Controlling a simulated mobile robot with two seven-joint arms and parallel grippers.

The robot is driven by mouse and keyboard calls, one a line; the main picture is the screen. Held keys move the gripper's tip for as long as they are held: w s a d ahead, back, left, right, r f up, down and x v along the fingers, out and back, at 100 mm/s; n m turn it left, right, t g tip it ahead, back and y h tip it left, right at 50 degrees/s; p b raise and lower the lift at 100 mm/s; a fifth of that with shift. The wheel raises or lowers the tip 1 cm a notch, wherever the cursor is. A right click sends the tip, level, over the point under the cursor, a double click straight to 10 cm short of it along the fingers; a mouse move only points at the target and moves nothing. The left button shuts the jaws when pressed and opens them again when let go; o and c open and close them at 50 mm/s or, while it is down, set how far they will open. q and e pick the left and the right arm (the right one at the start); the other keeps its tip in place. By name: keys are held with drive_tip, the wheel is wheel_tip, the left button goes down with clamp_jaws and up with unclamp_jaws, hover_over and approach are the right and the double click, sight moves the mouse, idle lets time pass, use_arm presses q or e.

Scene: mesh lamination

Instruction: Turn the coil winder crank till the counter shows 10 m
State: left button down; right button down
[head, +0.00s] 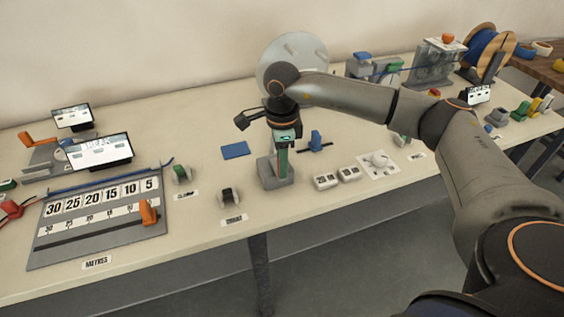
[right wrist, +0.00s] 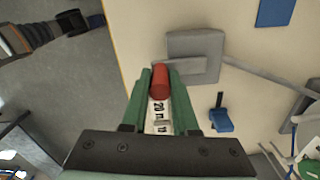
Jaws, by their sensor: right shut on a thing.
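The coil winder shows in the head view as a big pale disc (head: 308,52) with slots, partly behind my arm, and a grey base block (head: 268,175) stands below my gripper. My right gripper (head: 282,160) points down over this block. In the right wrist view its green fingers (right wrist: 161,88) are shut on a red handle (right wrist: 160,80), which seems to be the crank's grip. A white strip (right wrist: 159,112) with black figures, seemingly "20 m", shows between the fingers; I cannot tell whether it is the counter. My left gripper is not in view.
A metres board (head: 90,222) with an orange slider (head: 148,212) lies at the left, beside small display screens (head: 98,150). A blue pad (head: 235,150) and a blue clamp (head: 316,139) are near the winder. A blue cable spool (head: 485,50) stands at the far right.

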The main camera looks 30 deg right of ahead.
idle(0.4)
drive_tip(key=w+m+p, duration=0.1)
drive_tip(key=w+m, duration=0.4)
drive_tip(key=m, duration=0.9)
drive_tip(key=w+m+p, duration=0.2)
drive_tip(key=w+m, duration=0.3)
drive_tip(key=m, duration=0.9)
drive_tip(key=shift+a, duration=0.45)
drive_tip(key=shift+d+r+m, duration=0.1)
drive_tip(key=shift+m, duration=0.3)
drive_tip(key=c, duration=0.7)
unclamp_jaws()
